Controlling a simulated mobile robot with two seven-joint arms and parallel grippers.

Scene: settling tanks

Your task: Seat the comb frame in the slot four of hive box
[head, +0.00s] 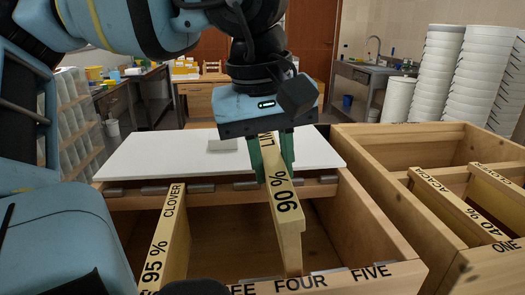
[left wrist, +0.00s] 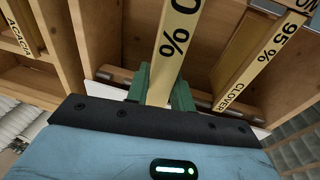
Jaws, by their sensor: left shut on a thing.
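My left gripper (head: 272,165) is shut on the top bar of a wooden comb frame (head: 284,205) marked "LIN…" and "90 %". The green fingers stand on either side of the bar, also in the left wrist view (left wrist: 160,88), where the frame (left wrist: 178,40) runs away from them. The hive box (head: 390,232) lies below, with slot names on its near wall. The frame's near end is above the near wall at the word FOUR (head: 300,282). I cannot tell whether its ends touch the rails. My right gripper is not in view.
A frame marked CLOVER 95 % (head: 166,235) hangs in the same box to the left, with a gap between. A white board (head: 150,155) lies behind. A second box (head: 365,135) at the right holds a frame marked ACACIA (head: 450,200). White buckets (head: 437,75) are stacked beyond.

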